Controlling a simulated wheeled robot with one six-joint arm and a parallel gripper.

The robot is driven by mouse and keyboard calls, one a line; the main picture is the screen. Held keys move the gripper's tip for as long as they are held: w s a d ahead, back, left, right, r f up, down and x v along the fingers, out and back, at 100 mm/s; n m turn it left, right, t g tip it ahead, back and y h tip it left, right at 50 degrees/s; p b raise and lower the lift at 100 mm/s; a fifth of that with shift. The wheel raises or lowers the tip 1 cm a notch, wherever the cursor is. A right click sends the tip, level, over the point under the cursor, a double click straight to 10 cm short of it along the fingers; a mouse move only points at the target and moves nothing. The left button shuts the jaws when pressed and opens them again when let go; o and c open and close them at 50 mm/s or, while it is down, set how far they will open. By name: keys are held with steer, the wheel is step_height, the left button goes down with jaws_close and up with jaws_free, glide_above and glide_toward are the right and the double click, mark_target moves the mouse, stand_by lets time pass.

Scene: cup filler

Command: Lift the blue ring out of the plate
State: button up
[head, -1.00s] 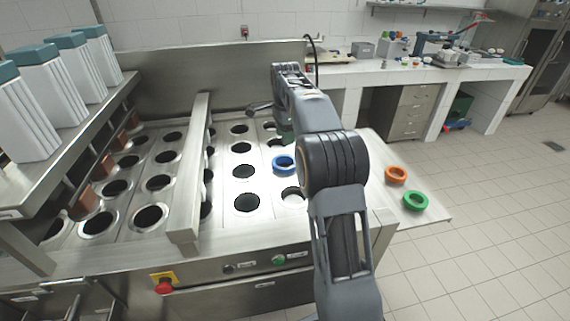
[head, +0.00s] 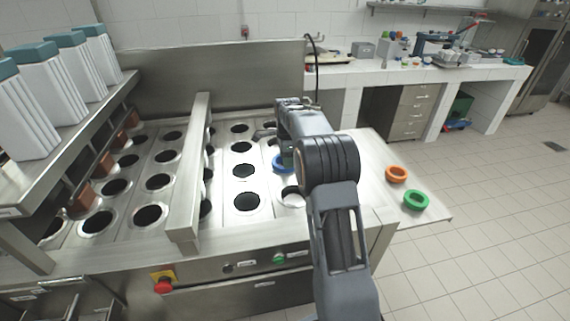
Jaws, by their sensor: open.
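The blue ring (head: 277,164) lies in a hole of the metal plate (head: 222,214), in the column of holes nearest the plate's right side. Its right part is hidden behind my arm. My gripper (head: 270,137) is over the plate just behind and above the ring, partly hidden by my wrist. One finger shows, pointing left, and the gripper is open. I cannot tell whether the fingers touch the ring.
An orange ring (head: 397,174) and a green ring (head: 416,200) lie on the side shelf at right. A raised metal rail (head: 192,170) crosses the plate to the left. White dispensers (head: 60,95) stand on the left ledge. A red button (head: 163,286) is on the front.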

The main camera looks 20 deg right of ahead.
steer(key=shift+f, duration=1.75)
steer(key=shift+c, duration=0.2)
jaws_close()
